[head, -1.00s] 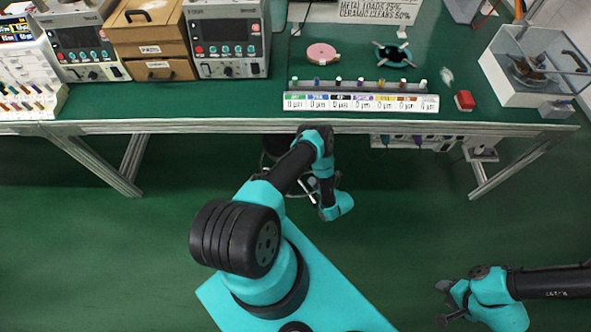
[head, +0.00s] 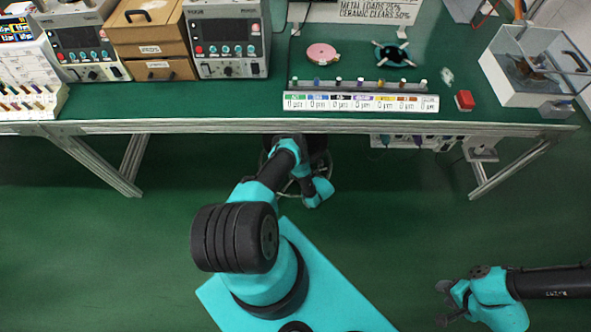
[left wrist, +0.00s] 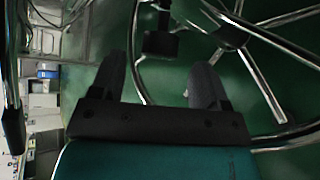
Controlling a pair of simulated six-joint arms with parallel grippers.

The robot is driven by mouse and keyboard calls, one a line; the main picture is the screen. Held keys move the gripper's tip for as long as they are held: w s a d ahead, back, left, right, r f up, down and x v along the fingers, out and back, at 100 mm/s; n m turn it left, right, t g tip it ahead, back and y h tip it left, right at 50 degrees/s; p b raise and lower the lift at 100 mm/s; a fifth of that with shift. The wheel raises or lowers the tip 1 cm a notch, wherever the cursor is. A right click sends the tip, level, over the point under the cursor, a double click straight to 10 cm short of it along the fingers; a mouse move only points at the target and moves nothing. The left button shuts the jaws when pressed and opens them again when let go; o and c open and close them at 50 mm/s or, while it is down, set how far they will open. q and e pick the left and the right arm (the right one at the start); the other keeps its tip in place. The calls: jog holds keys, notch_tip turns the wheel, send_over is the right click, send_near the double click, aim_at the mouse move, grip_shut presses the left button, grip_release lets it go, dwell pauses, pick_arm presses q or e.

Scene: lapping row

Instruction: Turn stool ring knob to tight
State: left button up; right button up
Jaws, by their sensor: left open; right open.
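The stool stands under the bench's front edge; its dark seat (head: 318,146) and part of its chrome foot ring (head: 290,186) show behind my left arm in the head view. In the head view my left fingers are hidden. My right gripper (head: 446,302) is open and empty at lower right, far from the stool.
Chrome stool legs (left wrist: 262,85) and curved tubes crowd my left gripper. The green floor (head: 400,220) between the arms is clear.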

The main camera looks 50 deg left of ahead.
pick_arm(q)
jog(key=shift+x, duration=2.5)
jog(key=c, duration=0.9)
